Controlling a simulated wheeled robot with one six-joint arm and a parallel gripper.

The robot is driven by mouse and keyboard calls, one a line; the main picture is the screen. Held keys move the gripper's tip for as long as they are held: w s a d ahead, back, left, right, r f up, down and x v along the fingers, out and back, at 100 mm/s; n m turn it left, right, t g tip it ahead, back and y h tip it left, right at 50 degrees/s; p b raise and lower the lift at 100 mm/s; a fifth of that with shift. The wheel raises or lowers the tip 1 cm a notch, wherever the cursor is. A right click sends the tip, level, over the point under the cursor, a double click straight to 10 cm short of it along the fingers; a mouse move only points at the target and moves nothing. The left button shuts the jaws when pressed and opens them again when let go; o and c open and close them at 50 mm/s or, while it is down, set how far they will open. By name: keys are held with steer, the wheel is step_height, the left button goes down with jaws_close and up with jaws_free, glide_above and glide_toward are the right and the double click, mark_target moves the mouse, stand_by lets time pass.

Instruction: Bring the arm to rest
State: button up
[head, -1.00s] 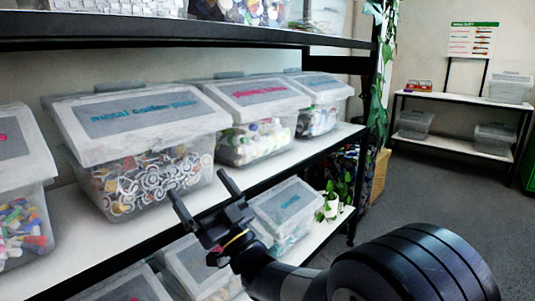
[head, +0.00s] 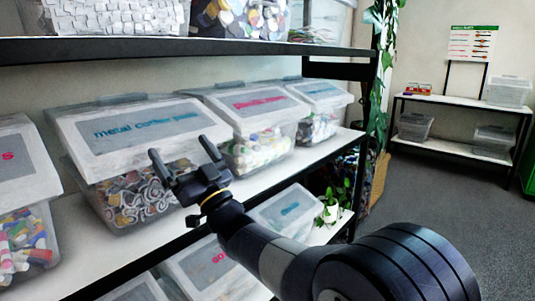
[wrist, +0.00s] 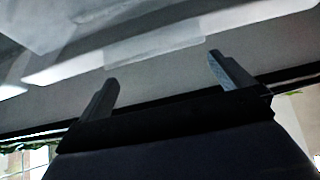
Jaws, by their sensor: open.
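My gripper (head: 184,158) is open and empty. In the head view its two fingers point up and left, in front of the clear bin labelled for metal coffee pods (head: 133,205); whether they touch the bin cannot be told. My arm reaches in from the lower right. In the wrist view both fingers of my gripper (wrist: 163,85) stand apart with nothing between them. A pale, translucent surface fills the top of that view, too blurred to name.
A middle shelf (head: 85,235) holds several lidded bins, including a pink-labelled bin (head: 255,150). An upper shelf (head: 180,48) runs overhead. A potted plant (head: 328,208) stands on the lower shelf. Open grey floor (head: 440,190) lies to the right, before a far rack (head: 455,103).

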step_height(320, 180, up, 13)
steer(key=g+h+p, duration=0.3)
steer(key=h+p, duration=0.1)
steer(key=p, duration=2.1)
steer(key=shift+s+d+p, duration=0.2)
steer(key=shift+p, duration=0.2)
steer(key=shift+f+g, duration=0.15)
steer(key=shift+g, duration=0.15)
